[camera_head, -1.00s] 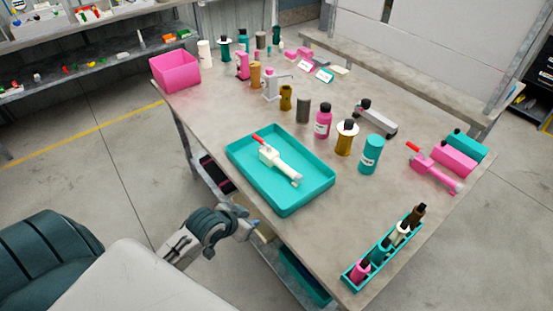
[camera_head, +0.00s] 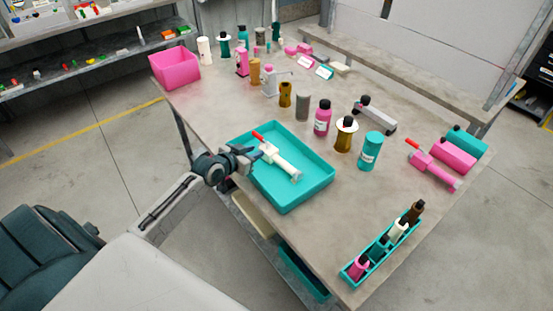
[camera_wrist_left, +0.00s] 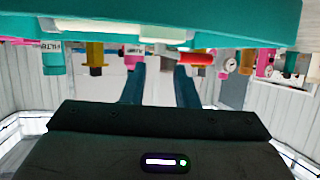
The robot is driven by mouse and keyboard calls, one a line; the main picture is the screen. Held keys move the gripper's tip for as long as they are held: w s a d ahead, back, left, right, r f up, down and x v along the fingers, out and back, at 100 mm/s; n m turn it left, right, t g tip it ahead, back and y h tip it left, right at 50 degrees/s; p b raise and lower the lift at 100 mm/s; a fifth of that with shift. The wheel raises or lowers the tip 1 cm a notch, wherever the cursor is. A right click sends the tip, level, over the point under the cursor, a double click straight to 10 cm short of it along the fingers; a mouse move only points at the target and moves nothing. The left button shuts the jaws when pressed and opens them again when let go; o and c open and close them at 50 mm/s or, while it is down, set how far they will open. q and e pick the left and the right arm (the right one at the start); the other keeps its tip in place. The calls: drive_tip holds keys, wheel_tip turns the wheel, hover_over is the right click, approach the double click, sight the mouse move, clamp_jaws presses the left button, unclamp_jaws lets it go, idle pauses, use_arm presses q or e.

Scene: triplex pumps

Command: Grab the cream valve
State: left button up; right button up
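The cream valve (camera_head: 280,158) with a red handle lies in the teal tray (camera_head: 318,188) near the table's front left edge. My left gripper (camera_head: 249,153) is at the left rim of the tray, just left of the red handle. In the left wrist view the two fingers (camera_wrist_left: 160,80) stand apart with nothing between them. There the valve's red handle (camera_wrist_left: 188,58) and cream body (camera_wrist_left: 110,27) show beyond the fingertips, upside down in that picture. My right gripper is not in either view.
A pink bin (camera_head: 175,69) stands at the far left corner. Bottles, including a teal canister (camera_head: 369,151) and a pink bottle (camera_head: 322,118), stand behind the tray. A pink valve (camera_head: 433,165) lies at right. A teal rack (camera_head: 381,252) holds small bottles at the front corner.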

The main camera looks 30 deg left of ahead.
sight(267, 146)
use_arm(q)
drive_tip(key=shift+w+d+f, duration=0.1)
drive_tip(key=shift+w+f, duration=0.1)
drive_tip(key=shift+w, duration=0.45)
drive_tip(key=shift+w+p, duration=0.3)
drive_tip(key=shift+w, duration=0.05)
drive_tip(key=p+x, duration=0.1)
drive_tip(key=x, duration=0.2)
drive_tip(key=shift+w+f, duration=0.1)
drive_tip(key=shift+w, duration=0.1)
drive_tip(key=shift+w+d+f, duration=0.15)
drive_tip(key=shift+w+f, duration=0.05)
drive_tip(key=shift+w, duration=0.1)
drive_tip(key=shift+f, duration=0.1)
drive_tip(key=shift+c, duration=1.1)
drive_tip(key=shift+w, duration=0.1)
clamp_jaws()
